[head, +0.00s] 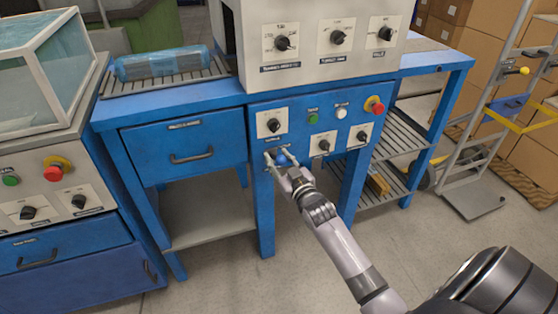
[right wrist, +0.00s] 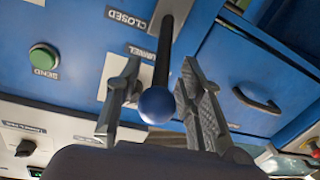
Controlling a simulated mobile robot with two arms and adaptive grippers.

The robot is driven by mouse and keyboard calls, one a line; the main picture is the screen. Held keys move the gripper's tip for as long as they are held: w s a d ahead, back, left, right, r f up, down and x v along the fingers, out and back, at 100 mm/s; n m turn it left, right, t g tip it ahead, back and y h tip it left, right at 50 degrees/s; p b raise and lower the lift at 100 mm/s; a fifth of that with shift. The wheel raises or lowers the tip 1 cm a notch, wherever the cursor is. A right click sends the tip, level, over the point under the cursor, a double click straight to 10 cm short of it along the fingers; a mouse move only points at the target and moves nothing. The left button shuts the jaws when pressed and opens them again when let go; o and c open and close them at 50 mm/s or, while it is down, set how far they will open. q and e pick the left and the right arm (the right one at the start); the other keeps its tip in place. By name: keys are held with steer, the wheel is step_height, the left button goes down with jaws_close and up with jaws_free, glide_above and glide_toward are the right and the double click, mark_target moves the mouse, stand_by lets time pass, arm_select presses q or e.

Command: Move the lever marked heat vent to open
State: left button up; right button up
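A lever with a black shaft and a blue ball knob (right wrist: 158,105) sticks out of the blue panel (head: 343,105). The knob also shows in the head view (head: 281,158), low on the left of the panel. A label reading CLOSED (right wrist: 126,18) is near the lever's base in the right wrist view; I cannot read a heat vent label. My right gripper (head: 280,157) is open, with one finger on each side of the lever. In the right wrist view its fingers (right wrist: 158,98) stand apart from the knob. My left gripper is not in view.
The panel carries a green SEND button (right wrist: 44,60), several black rotary knobs and a red stop button (head: 374,105). A drawer (head: 190,150) is left of the panel. A glass-sided box (head: 45,65) stands far left, and a hand truck (head: 490,120) far right.

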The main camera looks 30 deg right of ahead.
steer(key=shift+c, duration=0.5)
steer(key=c, duration=0.6)
jaws_close()
steer(key=shift+w+f, duration=0.1)
steer(key=shift+f, duration=0.05)
